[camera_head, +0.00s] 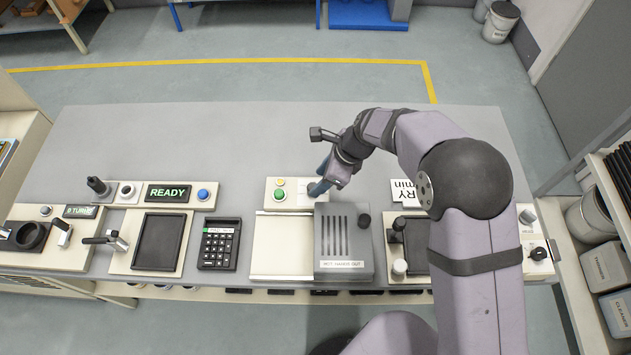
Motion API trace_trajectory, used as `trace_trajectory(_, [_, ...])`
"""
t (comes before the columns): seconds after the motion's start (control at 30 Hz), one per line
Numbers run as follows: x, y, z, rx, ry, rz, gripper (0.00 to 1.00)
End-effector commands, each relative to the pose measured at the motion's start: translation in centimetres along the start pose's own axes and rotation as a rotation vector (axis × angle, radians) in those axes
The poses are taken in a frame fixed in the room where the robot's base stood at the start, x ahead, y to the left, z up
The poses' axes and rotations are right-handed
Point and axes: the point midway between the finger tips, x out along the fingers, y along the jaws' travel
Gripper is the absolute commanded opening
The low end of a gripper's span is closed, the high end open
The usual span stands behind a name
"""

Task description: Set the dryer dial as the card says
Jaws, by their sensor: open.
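The dryer (343,265) is a dark grey slotted cover with a side knob, marked "HOT HANDS OUT", at the middle of the bench. Behind it is a pale panel (289,205) with a yellow and a green button. My gripper (318,187) is open over the right end of this panel and hides that part. I cannot make out a dial there or whether the fingers touch anything. The white card (404,191) stands to the right, partly hidden by my arm; only "RY" and "min" are readable, and no number shows.
Left of the dryer are a calculator (219,244), a dark tray (159,242) and a lit "READY" display (168,193). A press with a black handle (397,225) and a black knob (538,254) are to the right. The bench behind the panels is clear.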

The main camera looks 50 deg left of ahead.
Motion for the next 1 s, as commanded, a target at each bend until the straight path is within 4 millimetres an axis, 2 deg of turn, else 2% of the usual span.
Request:
trace_trajectory(0.1, [1.4, 0.1, 0.0, 0.0, 0.002, 0.003, 0.44])
trace_trajectory(0.3, [3.1, 0.1, 0.0, -0.002, 0.001, 0.001, 0.44])
trace_trajectory(0.7, [3.7, 0.0, 0.0, -0.001, 0.0, -0.001, 0.44])
trace_trajectory(0.73, [3.7, 0.0, 0.0, -0.001, 0.0, -0.001, 0.41])
trace_trajectory(0.9, [3.7, 0.0, 0.0, -0.001, 0.001, -0.001, 0.02])
trace_trajectory(1.0, [3.7, 0.0, 0.0, -0.002, 0.001, 0.0, 0.02])
